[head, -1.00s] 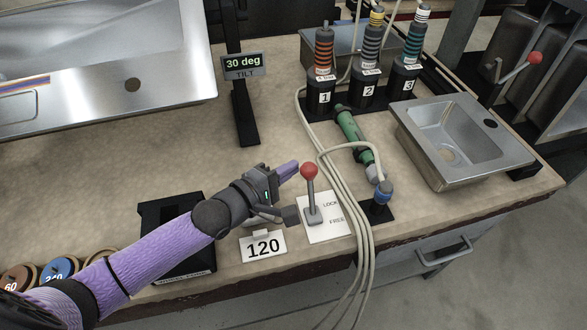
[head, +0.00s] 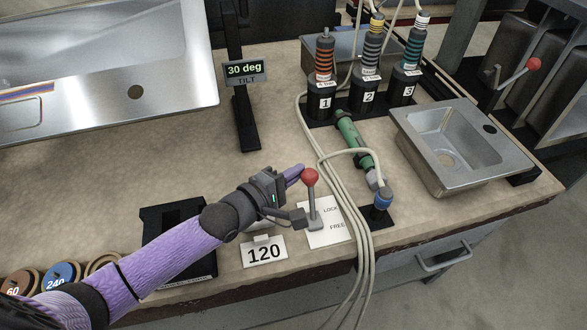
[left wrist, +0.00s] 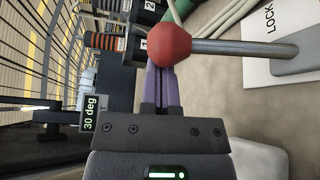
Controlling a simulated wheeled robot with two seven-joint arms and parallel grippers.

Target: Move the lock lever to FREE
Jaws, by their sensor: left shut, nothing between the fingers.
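The lock lever is a grey metal rod with a red ball knob (head: 310,175). It stands close to upright on a white plate (head: 334,235) marked LOCK and, nearer the front edge, FREE. My left gripper (head: 296,172) is shut and empty, with its purple fingers just left of the knob. In the left wrist view the red knob (left wrist: 162,44) covers the tips of the fingers (left wrist: 158,85), so I cannot tell whether they touch it. The rod (left wrist: 245,48) runs right from the knob in that view. My right gripper is not in view.
A small steel sink (head: 460,145) is at right. The counter's middle left is clear.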

